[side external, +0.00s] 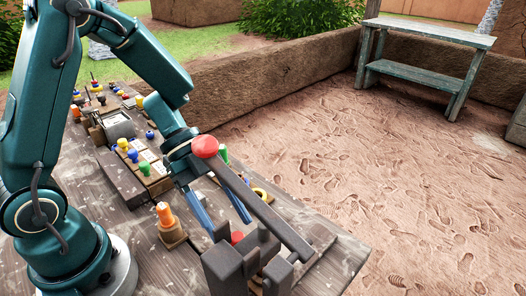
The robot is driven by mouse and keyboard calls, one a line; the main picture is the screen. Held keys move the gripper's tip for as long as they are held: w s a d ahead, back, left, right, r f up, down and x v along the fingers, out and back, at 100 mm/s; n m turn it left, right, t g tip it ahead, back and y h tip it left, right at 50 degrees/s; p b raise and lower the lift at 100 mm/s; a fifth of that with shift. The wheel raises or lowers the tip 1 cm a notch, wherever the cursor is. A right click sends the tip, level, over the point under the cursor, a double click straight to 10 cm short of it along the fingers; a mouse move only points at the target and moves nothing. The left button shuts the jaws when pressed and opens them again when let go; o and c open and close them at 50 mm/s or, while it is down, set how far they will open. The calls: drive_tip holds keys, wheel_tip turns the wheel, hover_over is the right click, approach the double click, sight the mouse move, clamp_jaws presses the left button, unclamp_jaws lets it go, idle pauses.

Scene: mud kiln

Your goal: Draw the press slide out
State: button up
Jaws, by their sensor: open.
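A dark grey press (232,268) stands at the table's front right, its lower part cut off by the picture edge. A long dark bar (262,208) with a red ball knob (205,146) slopes from the press up toward my wrist and crosses in front of it. A small red part (237,238) shows low at the press, just below my fingertips; I cannot tell whether it belongs to the slide. My gripper (228,222) points down with its two blue fingers apart, beside the bar and just behind the press. The slide itself is not clearly visible.
An orange peg on a wooden base (166,222) stands left of my gripper. A block with coloured knobs (143,165) and several small pieces crowd the table (120,240) farther back. A weathered bench (425,60) stands on the open dirt floor beyond.

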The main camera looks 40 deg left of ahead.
drive_tip(key=shift+x, duration=1)
clamp_jaws()
idle(0.8)
